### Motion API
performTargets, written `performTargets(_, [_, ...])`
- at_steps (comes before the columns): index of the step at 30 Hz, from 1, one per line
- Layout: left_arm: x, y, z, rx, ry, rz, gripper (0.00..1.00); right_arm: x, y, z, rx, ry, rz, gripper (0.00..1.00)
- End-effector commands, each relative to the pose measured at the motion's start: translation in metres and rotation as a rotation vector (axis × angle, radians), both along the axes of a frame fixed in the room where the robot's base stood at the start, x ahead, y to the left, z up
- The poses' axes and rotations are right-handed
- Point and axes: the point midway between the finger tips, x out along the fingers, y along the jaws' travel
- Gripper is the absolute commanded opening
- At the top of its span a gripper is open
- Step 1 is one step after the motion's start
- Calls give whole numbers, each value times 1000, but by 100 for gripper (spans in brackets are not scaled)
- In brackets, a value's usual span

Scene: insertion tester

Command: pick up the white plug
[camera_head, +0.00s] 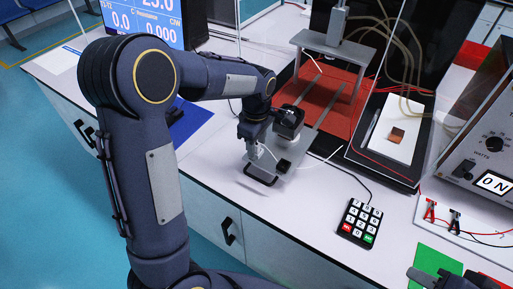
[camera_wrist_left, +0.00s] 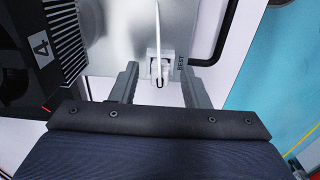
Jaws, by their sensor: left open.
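The white plug (camera_wrist_left: 160,67) shows in the left wrist view, between the fingertips of my left gripper (camera_wrist_left: 160,82). A white cable runs up from it over a silver metal plate (camera_wrist_left: 112,30). The fingers are open, one on each side of the plug, with a gap visible on both sides. In the head view my left gripper (camera_head: 254,148) points down over the silver plate (camera_head: 300,160); the plug is not clearly visible there, as the gripper covers that spot. Part of what looks like my right gripper (camera_head: 440,279) is at the bottom right edge; its jaws cannot be made out.
A black handle (camera_head: 260,180) is at the plate's front. A metal stand (camera_head: 335,45) on a red mat is behind. A keypad (camera_head: 360,221) lies to the right.

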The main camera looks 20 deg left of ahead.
Motion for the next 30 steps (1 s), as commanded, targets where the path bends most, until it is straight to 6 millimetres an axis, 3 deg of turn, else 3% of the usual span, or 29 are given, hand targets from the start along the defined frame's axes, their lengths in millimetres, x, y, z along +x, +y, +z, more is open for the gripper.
performTargets(5, [0,0,0,0,-1,0,42,0,0,0,0,0,0,36])
performTargets(15, [0,0,0,0,-1,-1,0,0,0,0,0,0,0,36])
performTargets(25, [0,0,3,0,-2,-1,0,0,0,0,0,0,0,36])
performTargets(30, [1,0,16,-1,-5,-1,0,0,0,1,0,0,0,36])
